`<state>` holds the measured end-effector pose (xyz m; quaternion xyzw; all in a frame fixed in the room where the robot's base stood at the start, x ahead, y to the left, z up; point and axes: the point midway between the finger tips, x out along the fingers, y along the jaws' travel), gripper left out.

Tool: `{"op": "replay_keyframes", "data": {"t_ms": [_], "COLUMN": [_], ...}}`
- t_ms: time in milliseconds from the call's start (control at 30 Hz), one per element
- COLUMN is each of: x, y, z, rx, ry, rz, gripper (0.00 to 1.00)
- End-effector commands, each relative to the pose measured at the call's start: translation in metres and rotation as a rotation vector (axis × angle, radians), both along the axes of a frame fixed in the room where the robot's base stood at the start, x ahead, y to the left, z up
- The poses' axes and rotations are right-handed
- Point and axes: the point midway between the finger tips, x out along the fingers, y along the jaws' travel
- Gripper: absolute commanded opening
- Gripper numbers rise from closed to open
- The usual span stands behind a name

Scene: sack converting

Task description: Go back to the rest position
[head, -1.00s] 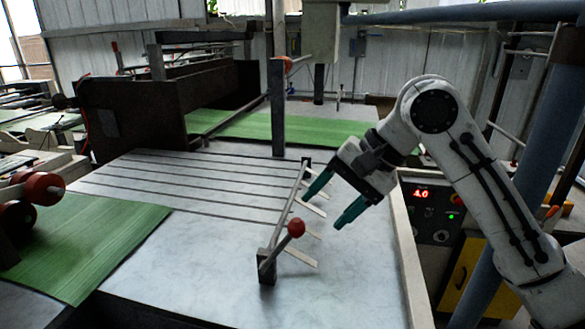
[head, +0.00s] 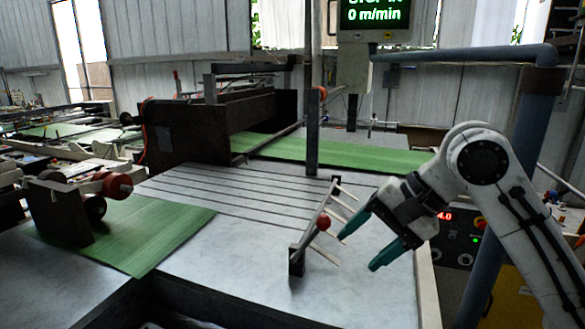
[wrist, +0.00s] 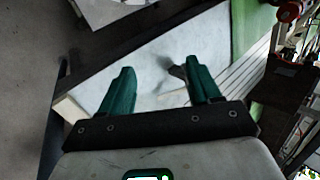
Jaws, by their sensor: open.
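My gripper (head: 357,246) has two green fingers. It is open and empty, held above the pale metal table (head: 225,270) at the right. Left of it stands a lever rack with a red ball knob (head: 323,222) and several thin prongs; in the head view the near fingertip is close to the prongs, and I cannot tell whether they touch. In the wrist view the open fingers (wrist: 158,82) point over the pale table, with a blurred dark piece between them near the right finger.
Green sack material (head: 140,232) lies at the left beside a roller unit with red ends (head: 117,186). A dark machine frame (head: 190,130) stands behind. A control panel (head: 455,238) is behind my arm at the right. A screen (head: 375,12) overhead reads 0 m/min.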

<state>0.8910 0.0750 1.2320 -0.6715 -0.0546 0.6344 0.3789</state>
Motion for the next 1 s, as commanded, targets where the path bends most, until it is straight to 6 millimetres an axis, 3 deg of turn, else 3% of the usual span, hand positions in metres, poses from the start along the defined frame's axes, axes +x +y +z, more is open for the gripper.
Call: {"op": "replay_keyframes", "data": {"t_ms": [333, 567, 767, 1000], "x": [-0.001, -0.006, -0.025, -0.076], "y": [0.01, 0.017, 0.017, -0.002], "z": [-0.028, -0.064, -0.127, -0.22], "rx": [0.043, 0.075, 0.072, -0.029], "ry": [-0.074, -0.154, -0.24, -0.284], "rz": [0.043, 0.074, 0.085, 0.086], "gripper": [0.63, 0.63, 0.63, 0.63]}}
